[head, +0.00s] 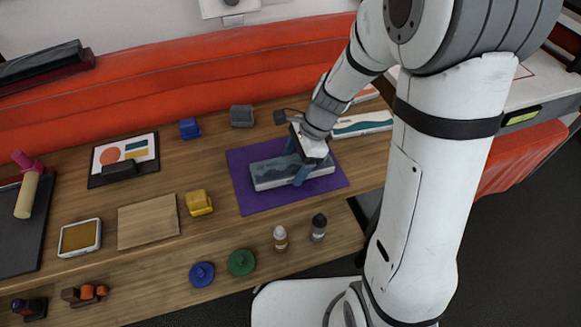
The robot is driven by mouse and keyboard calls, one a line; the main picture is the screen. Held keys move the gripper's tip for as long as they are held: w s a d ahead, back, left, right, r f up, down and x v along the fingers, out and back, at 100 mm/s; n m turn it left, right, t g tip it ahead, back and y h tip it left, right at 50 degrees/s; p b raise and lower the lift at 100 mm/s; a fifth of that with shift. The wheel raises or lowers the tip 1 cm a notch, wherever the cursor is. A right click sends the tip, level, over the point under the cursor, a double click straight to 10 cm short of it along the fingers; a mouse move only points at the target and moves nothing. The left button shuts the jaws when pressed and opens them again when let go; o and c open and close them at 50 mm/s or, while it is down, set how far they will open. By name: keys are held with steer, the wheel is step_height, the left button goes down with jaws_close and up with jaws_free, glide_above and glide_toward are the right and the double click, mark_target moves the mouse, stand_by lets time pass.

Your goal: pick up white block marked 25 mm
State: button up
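A pale block with a grey-blue wavy pattern (268,174) lies on the purple mat (248,203). No 25 mm mark can be read on it, so I cannot tell if it is the named block. My gripper (296,163) is over its right part. One blue finger shows at the far side and one at the near side, so the fingers straddle the block. I cannot tell whether they press on it. My wrist hides part of the block's top. A second long white piece with a green pattern (362,124) lies behind, to the right of my wrist.
Two small bottles (280,238) (318,227) and blue (201,274) and green (241,262) round pieces are on the lower front shelf.

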steer(key=c, duration=0.7)
steer(key=shift+c, duration=0.3)
steer(key=shift+r, duration=0.15)
